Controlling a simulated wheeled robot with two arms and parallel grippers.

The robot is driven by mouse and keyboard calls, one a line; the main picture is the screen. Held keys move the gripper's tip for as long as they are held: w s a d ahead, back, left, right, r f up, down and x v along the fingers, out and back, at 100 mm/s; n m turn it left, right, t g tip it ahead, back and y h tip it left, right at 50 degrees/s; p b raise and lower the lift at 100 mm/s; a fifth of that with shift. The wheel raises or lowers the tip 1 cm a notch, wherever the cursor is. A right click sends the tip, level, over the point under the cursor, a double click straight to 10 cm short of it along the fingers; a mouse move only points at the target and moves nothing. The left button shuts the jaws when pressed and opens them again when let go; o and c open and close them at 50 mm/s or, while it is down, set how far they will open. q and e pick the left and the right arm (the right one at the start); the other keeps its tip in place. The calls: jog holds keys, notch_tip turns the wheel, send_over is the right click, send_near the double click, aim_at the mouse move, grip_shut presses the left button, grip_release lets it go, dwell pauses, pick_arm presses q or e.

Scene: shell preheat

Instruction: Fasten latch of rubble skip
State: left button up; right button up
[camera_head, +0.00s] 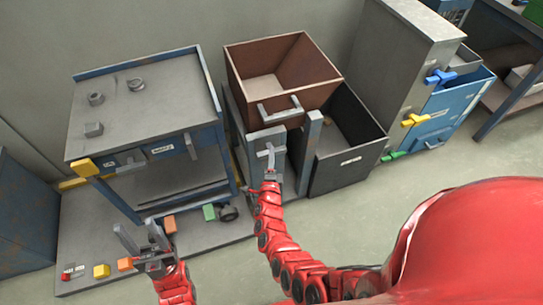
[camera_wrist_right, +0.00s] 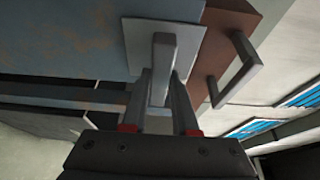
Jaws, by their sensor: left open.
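A rusty brown open skip (camera_head: 285,95) stands in a grey frame against the wall, with a grey bar handle (camera_head: 280,110) on its front. Below it is a light grey latch plate with a short lever (camera_head: 267,140). In the right wrist view the lever (camera_wrist_right: 162,60) stands out from the plate (camera_wrist_right: 190,45). My right gripper (camera_head: 270,170) is at the lever; in the wrist view its fingers (camera_wrist_right: 160,105) lie on either side of it. Whether they press on it cannot be told. My left gripper (camera_head: 141,238) is open and empty, low at the left.
A blue-framed workbench (camera_head: 145,100) with small metal parts stands left of the skip. A dark open bin (camera_head: 345,150) stands right of it, then a grey cabinet (camera_head: 400,50) with coloured handles. Open floor lies in front.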

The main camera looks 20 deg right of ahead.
grip_shut()
jog(key=shift+d+f+n+t+y+b, duration=0.15)
jog(key=shift+n+t+y+b, duration=0.95)
jog(key=shift+n+b, duration=1.8)
jog(key=shift+f+n+t+y+b, duration=0.15)
jog(key=shift+n+t+y+b, duration=0.85)
jog(key=shift+n, duration=3.55)
jog(key=shift+d+f+n+t+y+b, duration=0.15)
jog(key=shift+n+t+y+b, duration=0.55)
jog(key=shift+n+y+b, duration=2.1)
jog(key=n+h+p, duration=0.1)
jog(key=n+h, duration=0.1)
jog(key=shift+h, duration=0.3)
jog(key=o, duration=0.7)
grip_release()
jog(key=shift+r, duration=0.1)
